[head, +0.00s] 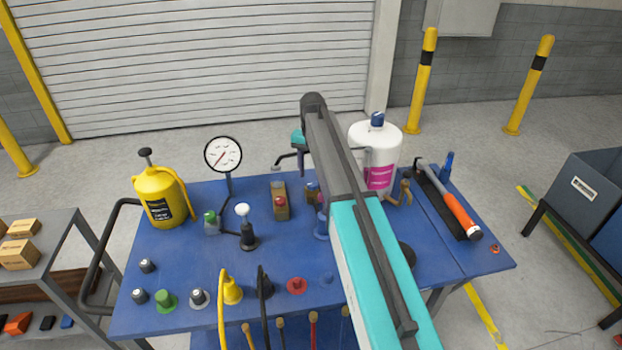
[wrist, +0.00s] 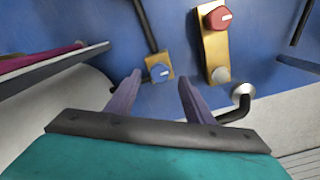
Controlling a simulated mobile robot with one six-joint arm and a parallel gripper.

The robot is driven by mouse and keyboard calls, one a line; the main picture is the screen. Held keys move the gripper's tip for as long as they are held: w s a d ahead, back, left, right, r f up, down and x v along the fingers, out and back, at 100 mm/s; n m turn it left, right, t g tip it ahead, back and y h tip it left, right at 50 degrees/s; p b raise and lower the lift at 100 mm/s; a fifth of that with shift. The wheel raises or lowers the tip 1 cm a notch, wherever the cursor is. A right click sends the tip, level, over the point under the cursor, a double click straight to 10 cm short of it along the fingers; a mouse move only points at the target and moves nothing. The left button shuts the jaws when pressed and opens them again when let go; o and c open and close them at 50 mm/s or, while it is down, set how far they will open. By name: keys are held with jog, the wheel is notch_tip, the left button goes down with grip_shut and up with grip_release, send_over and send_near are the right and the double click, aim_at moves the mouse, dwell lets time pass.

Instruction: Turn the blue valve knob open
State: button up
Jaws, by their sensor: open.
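The blue valve knob (wrist: 159,72) sits on a small brass block on the blue panel in the wrist view. In the head view the blue knob (head: 312,188) is partly hidden by my arm, right of a red knob (head: 280,202). My gripper (wrist: 159,79) is open. In the wrist view its two purple fingers are apart, with the blue knob showing between their tips. I cannot tell how far the tips are from the knob, and no grip on it shows.
The red knob (wrist: 217,17) on a longer brass block is close by. A gauge (head: 223,155), yellow can (head: 160,195), white bottle (head: 377,155) and orange-handled hammer (head: 455,208) stand or lie on the blue table (head: 185,260). Several knobs line its front.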

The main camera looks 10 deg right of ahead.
aim_at(312, 184)
jog(key=shift+f+p, duration=0.6)
jog(key=shift+f, duration=1.5)
jog(key=c, duration=1)
